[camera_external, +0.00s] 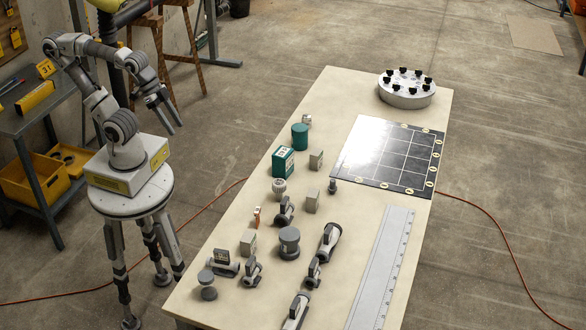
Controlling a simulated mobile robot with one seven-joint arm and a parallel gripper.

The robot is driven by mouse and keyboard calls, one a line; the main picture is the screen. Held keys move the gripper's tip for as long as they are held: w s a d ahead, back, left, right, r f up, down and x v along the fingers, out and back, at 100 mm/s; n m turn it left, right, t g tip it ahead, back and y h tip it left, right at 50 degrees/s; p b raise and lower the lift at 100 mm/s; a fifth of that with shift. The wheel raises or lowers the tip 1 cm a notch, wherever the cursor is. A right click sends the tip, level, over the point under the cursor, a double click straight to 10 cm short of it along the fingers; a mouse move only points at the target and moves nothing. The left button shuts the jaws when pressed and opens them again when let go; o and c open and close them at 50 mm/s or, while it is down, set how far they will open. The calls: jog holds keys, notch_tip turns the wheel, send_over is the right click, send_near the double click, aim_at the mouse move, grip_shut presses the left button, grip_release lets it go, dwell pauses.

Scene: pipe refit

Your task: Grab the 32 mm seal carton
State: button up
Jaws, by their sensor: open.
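A green carton (283,162) with a white label stands upright near the table's left edge; its print is too small to read for certain. Smaller pale grey boxes stand around it: one box (316,160) to its right, another box (312,201) below right, and a third box (248,242) nearer the front. I cannot tell from the labels which one is the 32 mm seal carton. My gripper (176,129) is open and empty, pointing down in the air left of the table, well apart from all the cartons.
A teal cylinder (300,137) stands just behind the green carton. Grey pipe fittings, such as a flanged piece (289,243), crowd the front half. A black gridded mat (407,182), a long ruler (381,270) and a round knobbed disc (407,93) lie to the right. The far left tabletop is clear.

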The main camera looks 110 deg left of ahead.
jog(key=o, duration=0.5)
jog(key=shift+c, duration=0.2)
jog(key=w+a+f+m+g+y+b, duration=0.1)
jog(key=w+a+f+m+g+y, duration=0.2)
jog(key=w+a, duration=0.45)
jog(key=w+a+f+m+g+y+b, duration=0.15)
jog(key=w+a+f+m+y, duration=0.35)
jog(key=w, duration=0.6)
jog(key=m+y+b, duration=0.5)
jog(key=m, duration=0.6)
send_near(314, 159)
jog(key=x, duration=0.7)
jog(key=shift+s+a+f, duration=0.2)
jog(key=shift+s+f, duration=0.1)
jog(key=shift+s, duration=0.05)
jog(key=shift+y, duration=0.3)
jog(key=shift+w+b+x, duration=0.15)
jog(key=shift+b+x, duration=0.05)
jog(key=shift+x, duration=1.1)
jog(key=shift+w+b+x, duration=0.15)
jog(key=shift+x, duration=1.15)
